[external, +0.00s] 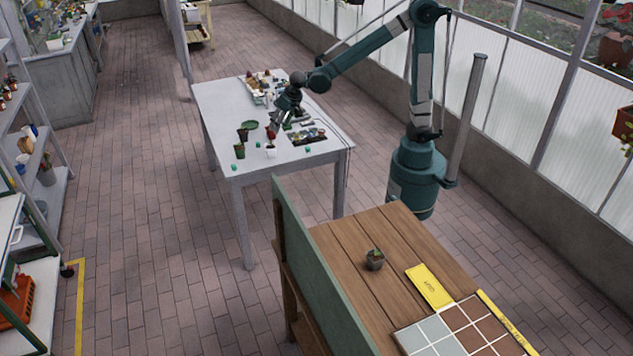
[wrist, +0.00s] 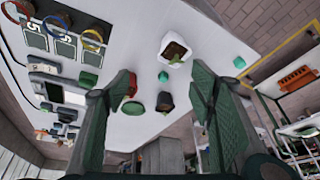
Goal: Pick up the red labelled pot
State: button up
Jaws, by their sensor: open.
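My gripper (external: 280,120) is open and empty over the white table; its two fingers also show in the wrist view (wrist: 162,74). A small red item (external: 270,133) stands near the fingertips, above a white pot (external: 270,151). In the wrist view a red item (wrist: 131,86) is partly hidden by the left finger. I cannot read any label, so I cannot tell whether this is the red labelled pot. A green round item (wrist: 136,102) and a dark pot (wrist: 167,101) show between the fingers. A white pot (wrist: 174,60) holding soil and a plant lies beyond the fingertips.
The white table (external: 223,100) also holds teal cubes (external: 234,168), a dark pot (external: 242,135), a green pot (external: 239,150) and a filled tray (external: 307,137). Coloured rings (wrist: 93,35) lie at the wrist view's upper left. A wooden bench (external: 335,240) stands in front.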

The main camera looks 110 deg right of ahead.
aim_at(271, 131)
jog(key=d+f+m+p, duration=0.1)
jog(key=d+f, duration=0.2)
jog(key=d, duration=0.3)
jog(key=d+f+m+g, duration=0.1)
jog(key=d+f+m, duration=0.1)
jog(key=d, duration=0.4)
jog(key=d+f+m+g+p, duration=0.1)
jog(key=d+f+m, duration=0.1)
jog(key=d, duration=0.4)
jog(key=shift+p+x, duration=0.3)
jog(key=shift+x, duration=0.6)
jog(key=shift+s+a, duration=0.1)
jog(key=shift+a, duration=0.1)
jog(key=shift+f, duration=0.15)
jog(key=shift+x, duration=1.2)
jog(key=shift+d, duration=0.15)
jog(key=shift+h, duration=0.3)
jog(key=shift+b+x, duration=1)
jog(key=shift+x, duration=1.55)
jog(key=shift+s, duration=0.1)
